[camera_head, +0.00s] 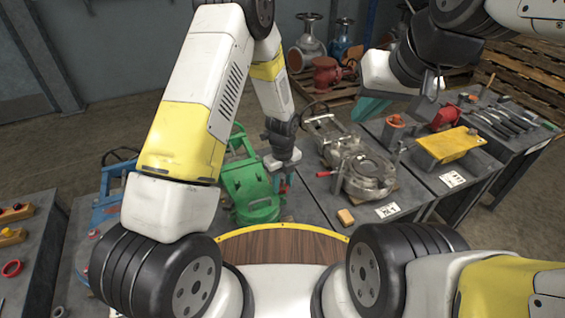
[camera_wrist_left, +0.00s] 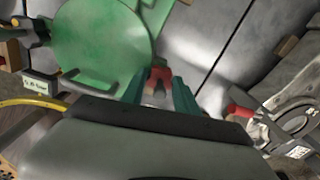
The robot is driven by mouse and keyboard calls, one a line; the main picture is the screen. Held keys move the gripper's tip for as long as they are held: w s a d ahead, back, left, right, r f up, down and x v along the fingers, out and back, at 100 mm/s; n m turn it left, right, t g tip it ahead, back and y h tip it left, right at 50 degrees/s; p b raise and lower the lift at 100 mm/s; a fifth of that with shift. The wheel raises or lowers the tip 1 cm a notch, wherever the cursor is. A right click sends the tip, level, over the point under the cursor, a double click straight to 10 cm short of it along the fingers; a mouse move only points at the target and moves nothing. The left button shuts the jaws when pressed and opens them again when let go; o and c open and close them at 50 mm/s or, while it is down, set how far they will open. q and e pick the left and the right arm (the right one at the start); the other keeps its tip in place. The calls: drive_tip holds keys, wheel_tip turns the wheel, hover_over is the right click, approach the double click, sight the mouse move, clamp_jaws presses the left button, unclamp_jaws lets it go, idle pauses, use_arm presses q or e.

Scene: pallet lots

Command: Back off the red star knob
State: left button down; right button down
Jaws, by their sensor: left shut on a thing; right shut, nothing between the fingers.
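The red star knob (camera_wrist_left: 159,74) sits at the edge of a green round-lidded unit (camera_wrist_left: 100,42) in the left wrist view. My left gripper (camera_wrist_left: 158,92) has its two teal fingers on either side of the knob and is shut on it. In the head view my left gripper (camera_head: 280,184) points down at the right side of the green unit (camera_head: 248,192); the knob is mostly hidden there by the fingers. My right gripper (camera_head: 370,108) is shut and empty, raised above the benches at upper right.
A grey metal unit (camera_head: 368,175) with a red-tipped handle stands right of the green one. A blue unit (camera_head: 108,190) is on the left. Pallets (camera_head: 530,72) stand behind.

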use_arm(q)
drive_tip(key=n, duration=1.1)
drive_tip(key=shift+n, duration=0.4)
drive_tip(key=n, duration=1.1)
drive_tip(key=shift+d, duration=0.1)
drive_tip(key=n, duration=2)
drive_tip(key=shift+n, duration=0.3)
